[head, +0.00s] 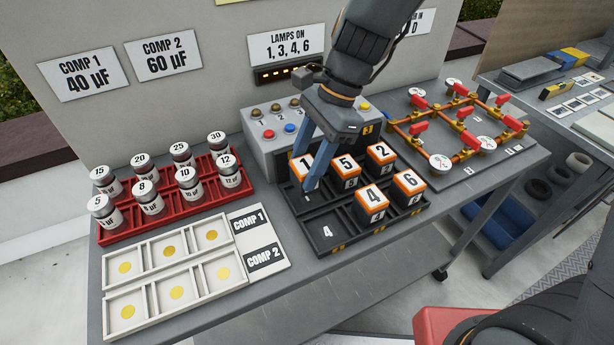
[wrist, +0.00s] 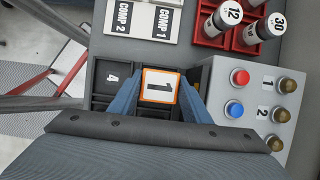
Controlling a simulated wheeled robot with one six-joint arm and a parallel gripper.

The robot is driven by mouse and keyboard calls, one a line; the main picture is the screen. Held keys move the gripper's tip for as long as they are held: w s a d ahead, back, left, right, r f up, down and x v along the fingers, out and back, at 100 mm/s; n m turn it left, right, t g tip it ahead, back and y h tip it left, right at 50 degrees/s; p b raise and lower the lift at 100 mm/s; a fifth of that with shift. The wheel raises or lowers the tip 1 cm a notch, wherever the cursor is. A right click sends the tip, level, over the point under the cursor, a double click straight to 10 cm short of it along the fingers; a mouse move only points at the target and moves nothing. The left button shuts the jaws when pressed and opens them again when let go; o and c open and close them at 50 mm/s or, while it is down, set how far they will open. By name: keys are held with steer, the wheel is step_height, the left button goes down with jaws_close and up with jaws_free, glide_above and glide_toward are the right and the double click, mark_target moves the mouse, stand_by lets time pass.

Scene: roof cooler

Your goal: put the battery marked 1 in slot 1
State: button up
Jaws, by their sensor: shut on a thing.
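The battery marked 1 (head: 298,167), a dark block with an orange-edged white top, is between the blue fingers of my gripper (head: 316,168). It also shows in the wrist view (wrist: 159,87), upright, its top square between the fingertips. My gripper is shut on it from above. It is at the back-left compartment of the black tray (head: 327,247), behind the empty compartment marked 4. A finger hides its lower part, so I cannot tell whether it rests on the tray floor.
Batteries 5 (head: 346,164), 2 (head: 381,152), 4 (head: 373,196) and 6 (head: 409,181) stand close by to the right. A grey box with buttons (head: 270,134) is behind. A red rack (head: 120,233) of capacitors and a white tray (head: 140,315) lie left.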

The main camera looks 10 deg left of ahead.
steer(key=shift+f, duration=1.8)
steer(key=shift+f, duration=0.15)
steer(key=o, duration=1.3)
steer(key=b+v, duration=0.1)
steer(key=v, duration=1.1)
